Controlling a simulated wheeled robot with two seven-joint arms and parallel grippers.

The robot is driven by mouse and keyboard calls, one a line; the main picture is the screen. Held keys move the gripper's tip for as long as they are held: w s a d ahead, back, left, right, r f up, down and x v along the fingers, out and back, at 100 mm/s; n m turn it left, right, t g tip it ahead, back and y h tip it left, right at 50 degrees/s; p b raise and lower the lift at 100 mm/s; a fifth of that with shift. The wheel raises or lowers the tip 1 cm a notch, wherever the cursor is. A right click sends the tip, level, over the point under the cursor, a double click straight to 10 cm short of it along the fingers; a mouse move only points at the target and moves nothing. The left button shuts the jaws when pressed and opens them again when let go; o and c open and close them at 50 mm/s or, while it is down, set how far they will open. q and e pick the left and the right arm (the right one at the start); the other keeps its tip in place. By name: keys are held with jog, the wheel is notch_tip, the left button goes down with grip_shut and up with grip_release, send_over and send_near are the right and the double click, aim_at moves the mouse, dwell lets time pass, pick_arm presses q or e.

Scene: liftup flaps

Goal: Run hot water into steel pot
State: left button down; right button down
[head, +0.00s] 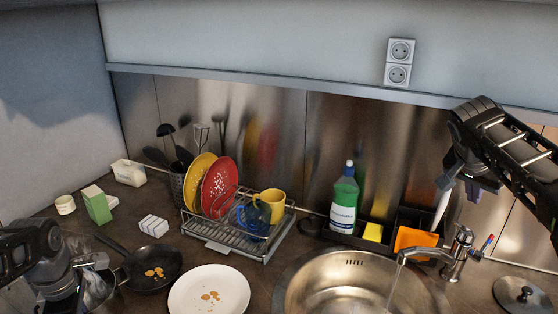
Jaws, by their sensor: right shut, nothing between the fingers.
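The steel faucet (455,252) stands at the right rim of the steel sink (320,275). A thin stream of water (392,288) falls from its spout into the basin. I cannot make out a steel pot; a glass-knobbed or metal lid (527,294) lies on the counter at the far right. My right gripper (466,182) is shut and empty, above and behind the faucet, apart from it. My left gripper (98,278) is at the lower left, beside the black pan (150,270). Its fingers are dark and unclear, so its opening cannot be told.
A green soap bottle (344,205), a yellow sponge (372,232) and an orange cloth (415,239) stand behind the sink. A dish rack (225,232) holds plates and mugs. A white plate (208,290) with crumbs lies left of the sink. Cartons (96,205) stand at the left.

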pick_arm(q)
jog(key=shift+r+p, duration=0.45)
jog(key=shift+r, duration=0.35)
pick_arm(e)
notch_tip(320, 180, down, 6)
jog(key=shift+a, duration=0.1)
jog(key=shift+s, duration=0.1)
